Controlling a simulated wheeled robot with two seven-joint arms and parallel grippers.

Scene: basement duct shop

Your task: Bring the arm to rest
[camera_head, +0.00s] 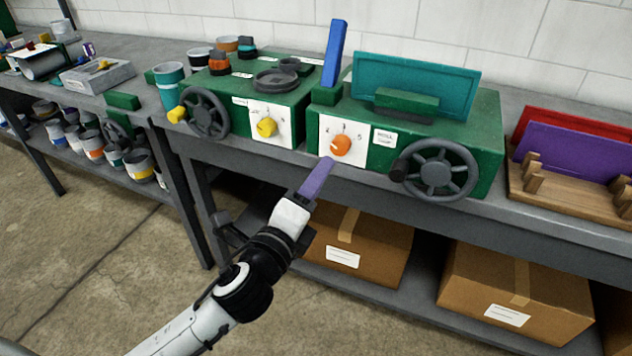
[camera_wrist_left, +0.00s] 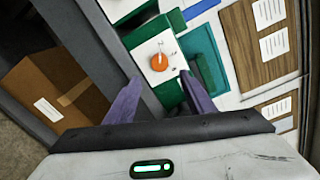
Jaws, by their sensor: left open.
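My left gripper (camera_head: 318,178) reaches in from the lower left in the head view, its purple fingers pointing up at the right green machine (camera_head: 455,133). In the left wrist view the gripper (camera_wrist_left: 160,77) is open, with its two fingers apart and nothing between them. The orange knob (camera_head: 340,145) sits on the machine's white dial plate, just above the fingertips in the head view. In the left wrist view the orange knob (camera_wrist_left: 159,62) shows beyond the gap between the fingers, apparently clear of them. My right gripper is not in view.
A second green machine with a yellow knob (camera_head: 267,127) stands to the left on the grey bench. A wooden rack (camera_head: 565,197) with red and purple panels is at the right. Cardboard boxes (camera_head: 380,245) sit on the shelf below. Open floor lies at lower left.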

